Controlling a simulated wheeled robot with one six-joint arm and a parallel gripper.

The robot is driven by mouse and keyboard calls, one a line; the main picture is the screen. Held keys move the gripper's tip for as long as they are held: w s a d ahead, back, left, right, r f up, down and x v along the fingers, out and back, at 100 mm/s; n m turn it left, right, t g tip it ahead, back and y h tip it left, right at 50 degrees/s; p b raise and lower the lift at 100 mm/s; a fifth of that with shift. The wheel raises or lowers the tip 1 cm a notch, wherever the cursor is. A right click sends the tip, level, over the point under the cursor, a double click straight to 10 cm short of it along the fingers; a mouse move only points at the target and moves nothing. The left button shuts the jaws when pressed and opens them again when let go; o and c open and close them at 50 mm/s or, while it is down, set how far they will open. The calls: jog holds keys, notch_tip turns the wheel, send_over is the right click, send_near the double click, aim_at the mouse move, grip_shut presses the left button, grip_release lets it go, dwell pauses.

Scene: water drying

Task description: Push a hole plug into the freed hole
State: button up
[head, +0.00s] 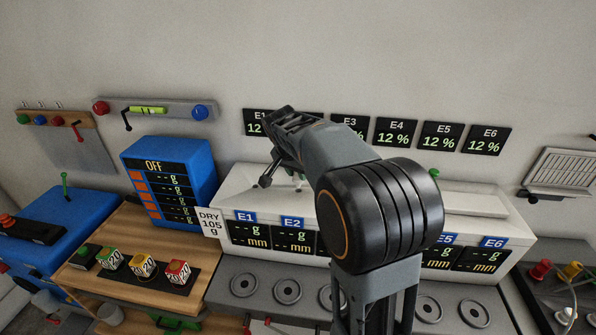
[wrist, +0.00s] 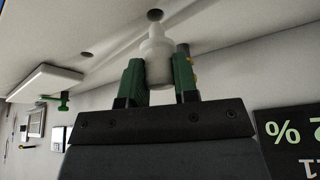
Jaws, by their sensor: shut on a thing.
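My gripper (wrist: 158,60) is shut on a pale, stepped hole plug (wrist: 156,52), held between its two green fingers in the wrist view. The plug's narrow end points at the white panel (wrist: 105,25), which shows at the top of this tilted view. A dark round hole (wrist: 155,15) lies close beyond the plug's tip. I cannot tell whether the tip touches the panel. In the head view my arm hides the plug and much of the white box (head: 238,186).
A white slab (wrist: 45,82) and a green handle (wrist: 63,101) sit left of the plug in the wrist view. In the head view, a blue scale box (head: 200,168) stands left of the white box. Wall displays (head: 442,137) hang behind. Coloured cubes (head: 143,265) sit front left.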

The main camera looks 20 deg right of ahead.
aim_at(296, 176)
jog(key=shift+f+b, duration=1.75)
jog(key=shift+f, duration=0.2)
jog(key=o, duration=1)
jog(key=v, duration=1.4)
jog(key=shift+f, duration=0.1)
